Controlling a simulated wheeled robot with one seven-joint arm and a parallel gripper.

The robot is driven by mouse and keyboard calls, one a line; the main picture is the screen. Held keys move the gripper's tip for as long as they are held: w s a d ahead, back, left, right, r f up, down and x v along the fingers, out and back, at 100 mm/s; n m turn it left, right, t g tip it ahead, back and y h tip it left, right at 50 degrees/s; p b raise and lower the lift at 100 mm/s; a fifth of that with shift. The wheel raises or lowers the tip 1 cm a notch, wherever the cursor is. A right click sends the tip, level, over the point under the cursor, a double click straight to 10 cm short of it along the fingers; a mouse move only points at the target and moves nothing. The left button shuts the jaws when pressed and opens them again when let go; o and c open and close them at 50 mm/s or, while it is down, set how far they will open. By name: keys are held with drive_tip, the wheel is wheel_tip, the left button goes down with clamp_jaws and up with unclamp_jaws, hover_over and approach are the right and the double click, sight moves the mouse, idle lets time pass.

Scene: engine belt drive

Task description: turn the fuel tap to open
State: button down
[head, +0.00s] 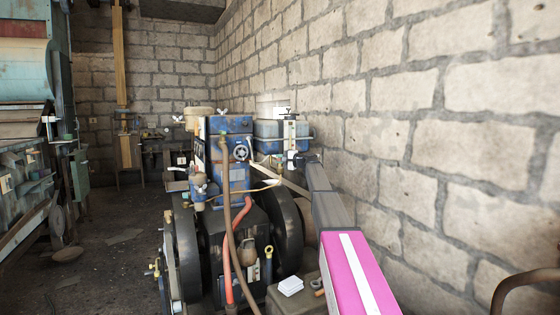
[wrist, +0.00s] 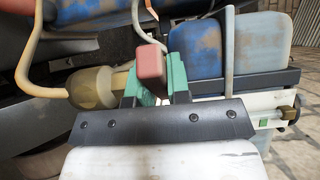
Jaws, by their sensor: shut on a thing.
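In the wrist view, the fuel tap shows as a brass-coloured body (wrist: 95,88) with a red block-shaped handle (wrist: 150,65). The green fingers of my gripper (wrist: 152,88) are closed around the lower part of the red handle, which stands up between them. The tap's body lies just left of the fingers, and a thin pipe (wrist: 32,60) curves away from it. In the head view, my arm reaches in from the lower right, and my gripper (head: 292,158) is at the engine's right side by the blue tank (head: 268,134). I cannot make out the tap there.
The blue engine block (head: 230,150) and dark flywheel (head: 285,230) stand left of my arm. A brown hose (head: 228,215) and red hose (head: 224,260) hang in front. The stone wall (head: 410,110) is close on the right. Open floor (head: 105,260) lies left.

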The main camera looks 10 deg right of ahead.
drive_tip(key=n+g+y, duration=0.1)
drive_tip(key=n+g, duration=0.1)
drive_tip(key=g, duration=0.1)
drive_tip(key=n+g+y, duration=0.2)
drive_tip(key=g, duration=0.1)
drive_tip(key=shift+w, duration=0.2)
drive_tip(key=shift+s+n+g+y, duration=0.15)
drive_tip(key=shift+n+g+y, duration=0.45)
drive_tip(key=shift+n+g, duration=1.15)
drive_tip(key=shift+g, duration=0.55)
drive_tip(key=c, duration=1.1)
unclamp_jaws()
